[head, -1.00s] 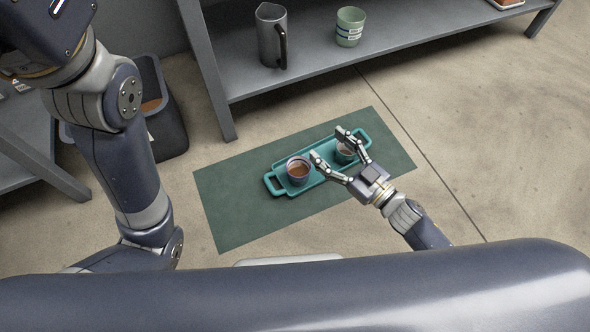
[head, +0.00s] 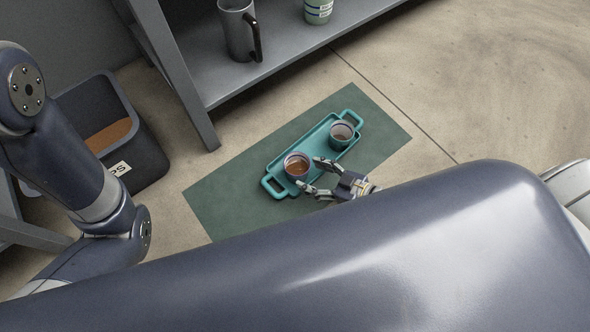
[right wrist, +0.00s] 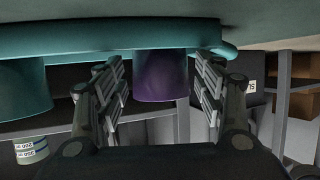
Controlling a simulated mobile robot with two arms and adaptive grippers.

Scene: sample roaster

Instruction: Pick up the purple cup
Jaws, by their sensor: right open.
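The purple cup (head: 297,170), with brown contents, stands upright on the left end of the teal tray (head: 274,188). A second cup (head: 341,138) stands at the tray's other end; it looks teal in the right wrist view (right wrist: 22,85). My right gripper (head: 311,175) is open beside the purple cup, on its lower right side. In the right wrist view, which appears upside down, the purple cup (right wrist: 163,76) shows between the two spread fingers (right wrist: 160,92). Whether they touch it I cannot tell. My left gripper is out of view.
The tray lies on a green mat (head: 222,205) with bare room around it. A grey shelf (head: 290,45) behind holds a dark pitcher (head: 238,32) and a striped green cup (head: 318,10). A dark bin (head: 135,160) with brown contents stands at left.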

